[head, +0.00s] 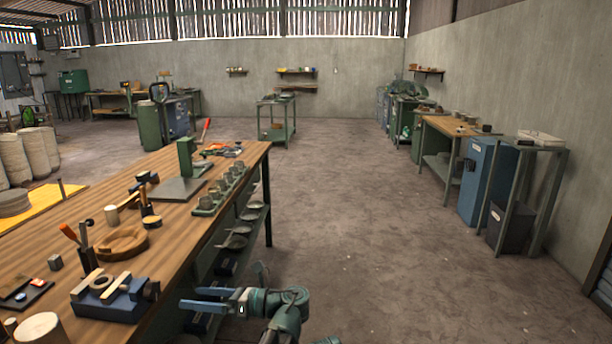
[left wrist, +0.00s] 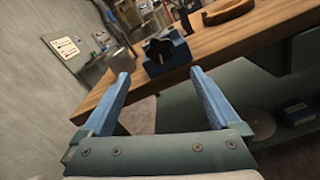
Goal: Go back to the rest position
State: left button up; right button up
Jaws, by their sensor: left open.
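My left gripper (head: 192,298) is beside the right edge of the wooden workbench (head: 165,290), low in the head view. Its two blue fingers stand wide apart and empty in the left wrist view (left wrist: 160,76). The blue clamp block (left wrist: 165,55) on the bench edge shows beyond and between the fingers, not touching them. The same clamp block (head: 118,306) is on the bench near corner in the head view. A round wooden ring (head: 122,243) lies behind it. My right gripper is not in view.
A row of metal cups (head: 207,203) and a green press stand (head: 186,158) are farther along the bench. A shelf with bowls (head: 238,230) runs under its right side. Open concrete floor (head: 360,220) lies to the right, with a blue cabinet (head: 484,180) by the wall.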

aim_at(157, 292)
pick_arm(q)
jog(key=a, duration=0.7)
jog(key=w+a, duration=0.1)
jog(key=a, duration=0.2)
jog(key=shift+a, duration=0.4)
jog(key=shift+d+n, duration=0.15)
jog(key=shift+n, duration=1.05)
jog(key=n, duration=0.5)
jog(key=shift+n, duration=0.4)
jog(key=n, duration=0.3)
jog(key=shift+w+n, duration=0.1)
jog(key=shift+n, duration=0.2)
jog(key=shift+r+n, duration=0.1)
jog(key=shift+n, duration=1.5)
